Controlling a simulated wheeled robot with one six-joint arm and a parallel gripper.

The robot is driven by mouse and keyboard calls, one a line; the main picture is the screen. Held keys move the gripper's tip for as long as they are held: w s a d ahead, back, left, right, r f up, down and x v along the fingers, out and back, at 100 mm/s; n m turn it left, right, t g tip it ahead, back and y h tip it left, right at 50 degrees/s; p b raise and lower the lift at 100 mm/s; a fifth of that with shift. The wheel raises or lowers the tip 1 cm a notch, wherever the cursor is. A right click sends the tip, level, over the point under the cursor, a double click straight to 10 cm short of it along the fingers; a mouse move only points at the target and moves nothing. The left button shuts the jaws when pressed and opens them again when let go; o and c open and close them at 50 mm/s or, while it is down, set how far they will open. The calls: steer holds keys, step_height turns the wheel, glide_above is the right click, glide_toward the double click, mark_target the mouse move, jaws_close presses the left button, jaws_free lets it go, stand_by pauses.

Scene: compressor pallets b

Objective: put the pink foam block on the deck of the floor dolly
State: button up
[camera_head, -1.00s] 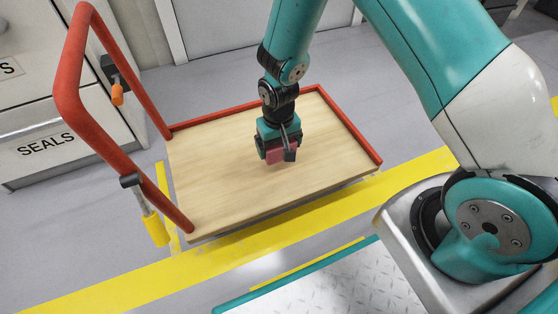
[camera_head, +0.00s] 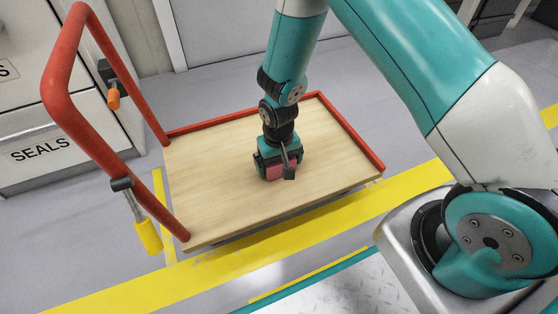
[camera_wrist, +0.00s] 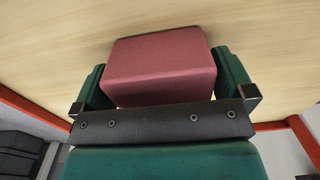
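The pink foam block (camera_head: 272,172) is between the fingers of my gripper (camera_head: 275,170), over the middle of the floor dolly's wooden deck (camera_head: 215,190). In the wrist view the block (camera_wrist: 160,72) fills the space between the two green fingers, and my gripper (camera_wrist: 163,80) looks shut on it. The deck (camera_wrist: 50,50) lies close under the block. I cannot tell whether the block's underside touches it. My gripper hides part of the block in the head view.
The dolly has a red rim (camera_head: 350,135) along its far and right edges and a tall red handle (camera_head: 58,80) at the left. Clamps with orange and yellow grips (camera_head: 148,236) hang on the handle. A drawer cabinet (camera_head: 40,150) stands behind left. The deck around the block is clear.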

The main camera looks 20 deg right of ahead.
steer(key=s+a+r+n+y+p, duration=0.1)
steer(key=s+r+p, duration=0.15)
steer(key=r, duration=0.65)
steer(key=s+a+r+p, duration=0.1)
steer(key=r+p, duration=0.2)
steer(key=r, duration=0.7)
steer(key=s+a+r+n+y+p, duration=0.1)
steer(key=a+r+p, duration=0.15)
steer(key=r, duration=0.65)
steer(key=s+r+n+y, duration=0.2)
steer(key=s+r+n, duration=0.3)
steer(key=s+r, duration=0.8)
steer(key=s, duration=0.3)
